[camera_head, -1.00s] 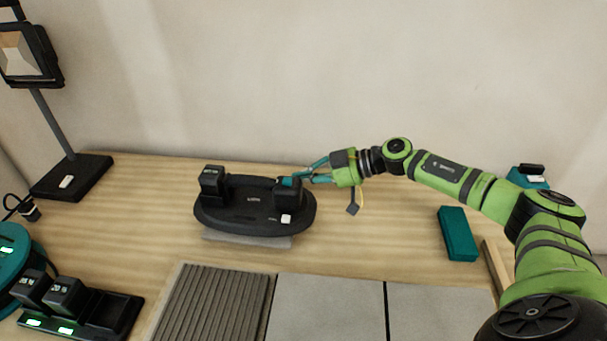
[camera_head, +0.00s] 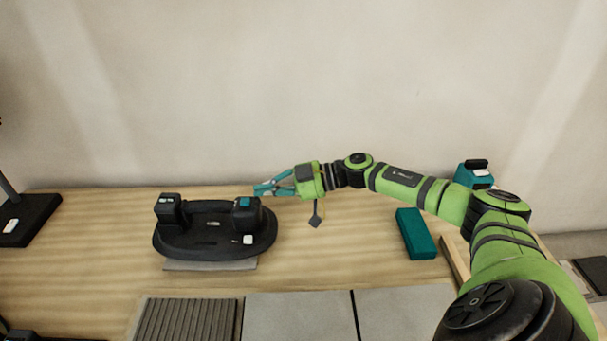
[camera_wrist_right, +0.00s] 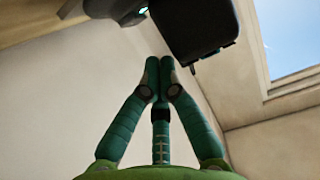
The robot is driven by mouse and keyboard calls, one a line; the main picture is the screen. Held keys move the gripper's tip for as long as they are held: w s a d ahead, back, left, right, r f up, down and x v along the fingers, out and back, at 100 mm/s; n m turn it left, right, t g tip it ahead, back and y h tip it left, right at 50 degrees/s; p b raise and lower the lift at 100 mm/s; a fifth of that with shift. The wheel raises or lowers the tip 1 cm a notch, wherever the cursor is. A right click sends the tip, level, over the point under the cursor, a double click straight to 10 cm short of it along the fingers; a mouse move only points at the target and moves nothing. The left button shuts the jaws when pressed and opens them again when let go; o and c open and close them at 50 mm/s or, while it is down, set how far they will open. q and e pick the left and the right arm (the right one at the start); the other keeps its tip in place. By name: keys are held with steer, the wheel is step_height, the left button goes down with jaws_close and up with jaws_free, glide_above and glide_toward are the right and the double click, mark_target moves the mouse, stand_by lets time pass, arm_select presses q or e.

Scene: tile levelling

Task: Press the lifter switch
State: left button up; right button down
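I cannot tell which of these is the switch. My right gripper (camera_head: 257,190) is just behind and right of the right block, fingers pointing left. In the right wrist view its fingertips (camera_wrist_right: 160,65) meet with nothing between them, close beside a black block (camera_wrist_right: 195,25). My left gripper is out of view.
A teal block (camera_head: 416,233) lies on the bench (camera_head: 330,250) under my right arm. A teal and black device (camera_head: 474,175) stands behind the arm. Grey tiles (camera_head: 295,318) and a ribbed panel (camera_head: 187,318) lie in front. A lamp base (camera_head: 25,218) stands at far left.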

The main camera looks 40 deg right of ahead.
arm_select(q)
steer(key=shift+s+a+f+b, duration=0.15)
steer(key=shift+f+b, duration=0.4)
steer(key=shift+b, duration=0.7)
arm_select(e)
steer(key=v, duration=1)
steer(key=shift+f, duration=0.3)
steer(key=shift+s+d+f, duration=0.1)
steer(key=shift+s, duration=0.05)
